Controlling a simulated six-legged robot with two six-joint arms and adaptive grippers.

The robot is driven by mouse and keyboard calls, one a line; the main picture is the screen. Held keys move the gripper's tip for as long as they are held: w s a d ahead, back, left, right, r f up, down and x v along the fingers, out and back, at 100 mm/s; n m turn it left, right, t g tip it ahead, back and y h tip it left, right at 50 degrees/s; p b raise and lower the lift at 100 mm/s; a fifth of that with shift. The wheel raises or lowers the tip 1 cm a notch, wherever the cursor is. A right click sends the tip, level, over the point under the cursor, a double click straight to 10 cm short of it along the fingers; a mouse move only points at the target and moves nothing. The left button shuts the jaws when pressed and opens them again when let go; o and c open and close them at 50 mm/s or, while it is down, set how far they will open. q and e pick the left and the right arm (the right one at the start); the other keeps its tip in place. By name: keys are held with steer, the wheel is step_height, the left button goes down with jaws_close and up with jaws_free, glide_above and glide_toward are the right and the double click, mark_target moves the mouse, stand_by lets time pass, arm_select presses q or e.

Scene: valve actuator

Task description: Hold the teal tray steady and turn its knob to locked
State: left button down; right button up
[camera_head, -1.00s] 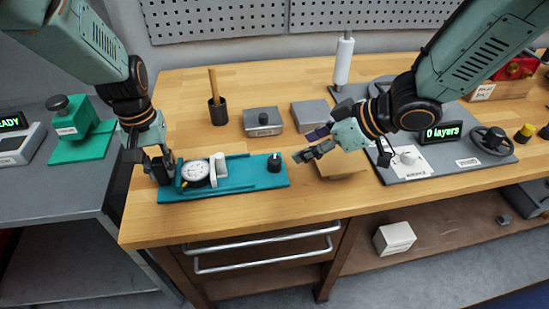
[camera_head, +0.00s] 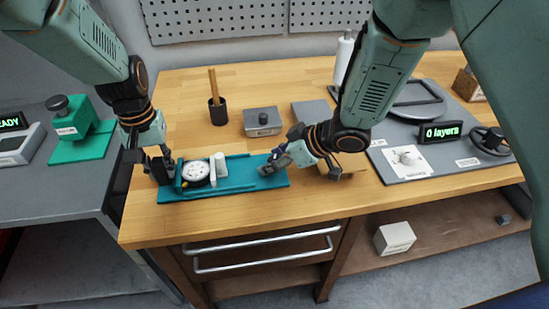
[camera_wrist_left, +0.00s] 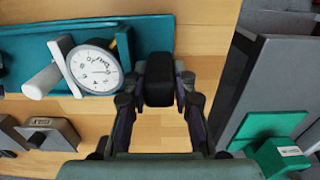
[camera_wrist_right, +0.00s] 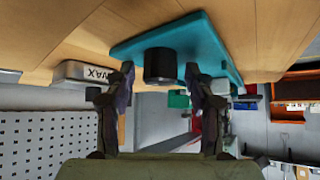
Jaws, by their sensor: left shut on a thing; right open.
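The teal tray (camera_head: 235,187) lies on the wooden bench with a white dial gauge (camera_head: 196,173) and a white cylinder (camera_head: 221,165) on it. My left gripper (camera_head: 160,166) is shut on the black block at the tray's left end; the block (camera_wrist_left: 159,80) shows between its fingers in the left wrist view. My right gripper (camera_head: 274,164) is open at the tray's right end, over the black knob. In the right wrist view the knob (camera_wrist_right: 160,66) stands between the open fingers (camera_wrist_right: 161,82), with gaps on both sides.
A grey box with a dark knob (camera_head: 262,122) and a black cup with a wooden stick (camera_head: 217,112) stand behind the tray. A grey panel (camera_head: 440,165) with a "0 layers" display is at right. A green press (camera_head: 85,130) stands on the left table. Bench in front is clear.

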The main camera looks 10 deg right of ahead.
steer(key=shift+c, duration=0.2)
jaws_close()
stand_by(0.3)
steer(key=shift+a+m+t+h, duration=0.15)
steer(key=shift+m+t+h, duration=0.55)
steer(key=shift+m, duration=0.7)
steer(key=shift+m+t+h, duration=0.4)
steer(key=shift+m+h, duration=0.2)
steer(key=shift+m, duration=0.3)
steer(key=shift+o, duration=0.2)
jaws_free()
